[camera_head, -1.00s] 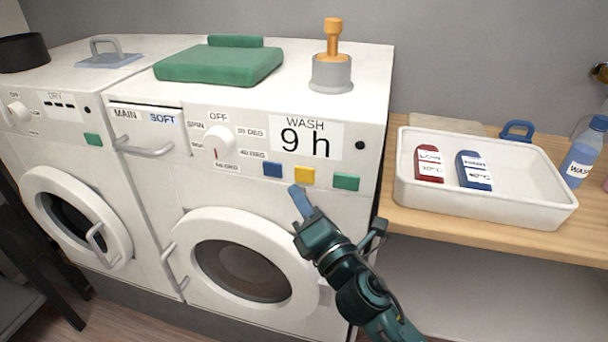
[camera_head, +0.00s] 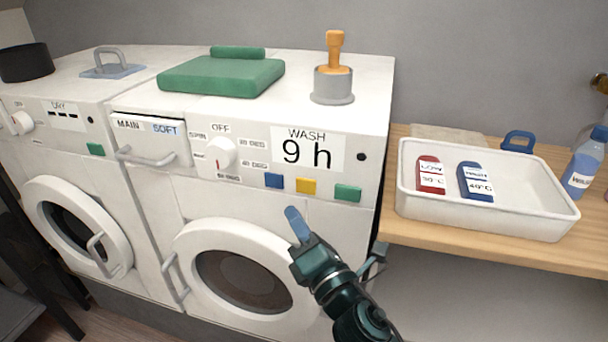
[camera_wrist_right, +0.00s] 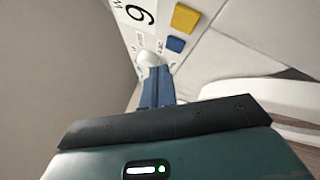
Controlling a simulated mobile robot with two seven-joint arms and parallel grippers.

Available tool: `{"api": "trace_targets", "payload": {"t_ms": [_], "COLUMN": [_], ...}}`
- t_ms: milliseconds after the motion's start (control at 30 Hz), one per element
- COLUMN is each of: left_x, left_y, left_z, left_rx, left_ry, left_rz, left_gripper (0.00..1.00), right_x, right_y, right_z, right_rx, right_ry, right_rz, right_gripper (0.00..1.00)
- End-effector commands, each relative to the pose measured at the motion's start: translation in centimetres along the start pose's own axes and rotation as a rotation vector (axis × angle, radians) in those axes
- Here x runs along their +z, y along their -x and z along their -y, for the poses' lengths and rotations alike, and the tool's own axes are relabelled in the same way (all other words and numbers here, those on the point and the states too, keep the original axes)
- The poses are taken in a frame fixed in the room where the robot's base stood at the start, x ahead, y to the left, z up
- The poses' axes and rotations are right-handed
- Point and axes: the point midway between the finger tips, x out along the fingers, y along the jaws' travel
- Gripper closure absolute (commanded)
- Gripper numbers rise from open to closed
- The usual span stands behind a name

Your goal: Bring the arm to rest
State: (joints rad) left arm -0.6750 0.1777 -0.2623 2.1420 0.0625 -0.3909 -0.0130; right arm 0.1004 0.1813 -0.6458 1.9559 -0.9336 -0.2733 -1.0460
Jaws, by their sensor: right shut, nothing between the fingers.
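My right gripper (camera_head: 297,224) is in front of the washing machine (camera_head: 350,225), just below its coloured buttons and above and right of its round door (camera_head: 188,240). Its blue fingers are shut and empty. They also show shut in the right wrist view (camera_wrist_right: 158,85), with the white dial (camera_wrist_right: 148,58) beyond their tips. The fingertips look apart from the blue button (camera_head: 273,180) and the yellow button (camera_head: 306,186). The machine's display (camera_head: 307,149) reads "WASH 9 h". My left gripper is not in view.
A white tray (camera_head: 480,225) with a red and a blue tag stands on the wooden shelf (camera_head: 425,237) at right, near a blue bottle (camera_head: 583,165). A green folded cloth (camera_head: 220,76) and a grey holder with an orange handle (camera_head: 333,84) are on the machine. The dryer (camera_head: 60,165) stands left.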

Motion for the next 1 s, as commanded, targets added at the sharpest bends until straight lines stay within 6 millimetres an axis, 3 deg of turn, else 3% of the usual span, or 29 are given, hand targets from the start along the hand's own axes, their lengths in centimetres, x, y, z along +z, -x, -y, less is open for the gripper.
{"api": "trace_targets", "payload": {"t_ms": [67,167,300,400,500,600,733,1000], "left_x": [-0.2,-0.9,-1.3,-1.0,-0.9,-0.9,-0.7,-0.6], "left_y": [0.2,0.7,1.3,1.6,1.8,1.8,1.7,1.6], "left_z": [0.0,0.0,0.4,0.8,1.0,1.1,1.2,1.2], "left_rx": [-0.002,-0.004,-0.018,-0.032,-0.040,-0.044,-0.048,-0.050], "left_ry": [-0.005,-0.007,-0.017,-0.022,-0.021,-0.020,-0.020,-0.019], "left_rz": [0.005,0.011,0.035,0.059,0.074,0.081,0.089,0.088], "left_gripper": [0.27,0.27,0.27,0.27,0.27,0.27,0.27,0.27], "right_x": [0.0,-0.3,-1.5,-2.5,-3.3,-3.9,-4.2,-4.3], "right_y": [1.0,3.8,10.8,16.4,21.3,24.6,26.4,26.5], "right_z": [1.3,4.5,10.0,12.8,14.3,15.0,15.3,15.4], "right_rx": [-0.054,-0.188,-0.440,-0.592,-0.694,-0.750,-0.772,-0.773], "right_ry": [-0.118,-0.430,-1.038,-1.434,-1.739,-1.934,-2.041,-2.050], "right_rz": [-0.001,0.018,0.142,0.295,0.459,0.591,0.669,0.674], "right_gripper": [1.00,1.00,1.00,1.00,1.00,1.00,1.00,1.00]}}
